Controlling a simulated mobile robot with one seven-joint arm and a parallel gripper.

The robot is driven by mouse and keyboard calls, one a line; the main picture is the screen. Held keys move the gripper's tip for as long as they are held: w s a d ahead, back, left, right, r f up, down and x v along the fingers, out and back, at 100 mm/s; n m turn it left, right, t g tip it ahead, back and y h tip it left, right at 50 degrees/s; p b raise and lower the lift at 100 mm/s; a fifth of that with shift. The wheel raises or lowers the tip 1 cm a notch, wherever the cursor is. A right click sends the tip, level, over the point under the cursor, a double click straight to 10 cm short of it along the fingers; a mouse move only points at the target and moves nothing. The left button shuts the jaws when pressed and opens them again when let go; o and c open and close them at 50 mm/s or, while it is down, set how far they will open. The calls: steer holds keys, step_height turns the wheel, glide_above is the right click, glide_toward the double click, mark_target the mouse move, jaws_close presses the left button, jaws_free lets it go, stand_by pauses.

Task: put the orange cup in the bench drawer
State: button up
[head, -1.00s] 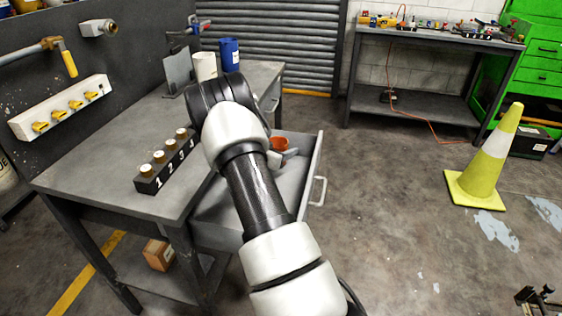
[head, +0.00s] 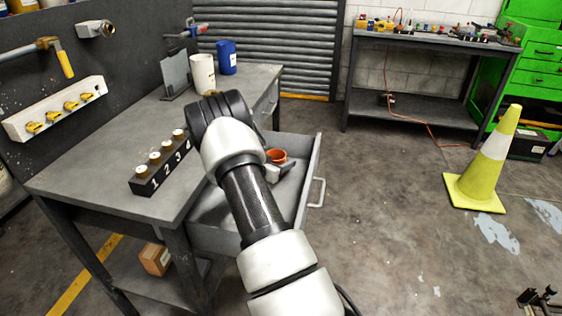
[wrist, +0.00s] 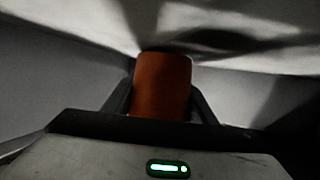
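The orange cup (head: 276,156) is over the inside of the open bench drawer (head: 312,165), toward its far end. My gripper (head: 278,166) reaches down into the drawer area, partly hidden behind my arm. In the wrist view the orange cup (wrist: 162,85) stands between my two fingers (wrist: 162,92), which close against its sides. Grey drawer surfaces surround it there. I cannot tell whether the cup's base touches the drawer floor.
The bench top (head: 100,170) holds a numbered block (head: 162,166) with several capped pieces, a white canister (head: 203,74) and a blue one (head: 227,57). The drawer handle (head: 318,192) juts right. A yellow cone (head: 485,165) stands on open floor.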

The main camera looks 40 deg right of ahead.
steer(key=o, duration=0.4)
steer(key=shift+o, duration=0.2)
steer(key=shift+r, duration=0.15)
steer(key=p+v, duration=0.1)
steer(key=v, duration=0.2)
steer(key=r+p+v, duration=0.1)
steer(key=v, duration=0.2)
steer(key=shift+a+r, duration=0.1)
steer(key=shift+a, duration=0.05)
steer(key=shift+s+a+r+p, duration=0.15)
steer(key=shift+s+a+p, duration=0.15)
steer(key=shift+a, duration=0.2)
